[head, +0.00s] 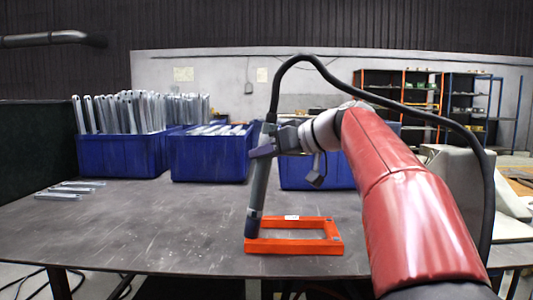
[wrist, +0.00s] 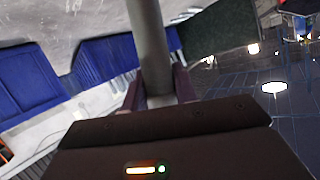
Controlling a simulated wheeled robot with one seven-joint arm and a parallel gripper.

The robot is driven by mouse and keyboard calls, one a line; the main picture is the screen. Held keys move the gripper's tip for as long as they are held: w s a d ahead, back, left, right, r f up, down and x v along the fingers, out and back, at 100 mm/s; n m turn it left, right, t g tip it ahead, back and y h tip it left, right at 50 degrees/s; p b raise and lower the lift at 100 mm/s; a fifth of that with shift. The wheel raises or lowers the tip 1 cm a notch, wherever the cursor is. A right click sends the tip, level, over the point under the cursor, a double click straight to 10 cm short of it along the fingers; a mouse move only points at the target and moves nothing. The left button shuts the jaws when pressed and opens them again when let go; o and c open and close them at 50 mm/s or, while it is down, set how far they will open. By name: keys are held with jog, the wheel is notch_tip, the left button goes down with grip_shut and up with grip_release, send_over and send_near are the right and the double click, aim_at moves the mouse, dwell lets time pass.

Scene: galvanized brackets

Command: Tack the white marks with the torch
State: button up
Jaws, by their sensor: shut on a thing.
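My gripper (head: 264,149) is shut on the torch (head: 259,190), a grey tube with a dark lower end and a black cable rising from its top. The torch stands almost upright, its lower end at the left side of the orange frame (head: 296,246). I cannot tell whether the tip touches the frame. The frame lies flat on the table, with one white mark (head: 291,217) visible on its far bar. Other marks cannot be made out. In the wrist view the torch (wrist: 148,45) runs up between my gripper's fingers (wrist: 158,88).
Blue bins (head: 122,156) stand along the back of the grey table (head: 130,225), some full of galvanized brackets. Several loose brackets (head: 68,190) lie at the left. The torch cable (head: 400,108) arches over my arm. The table's front left is clear.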

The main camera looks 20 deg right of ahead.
aim_at(266, 125)
jog(key=shift+r+p, duration=2.4)
jog(key=shift+r, duration=0.65)
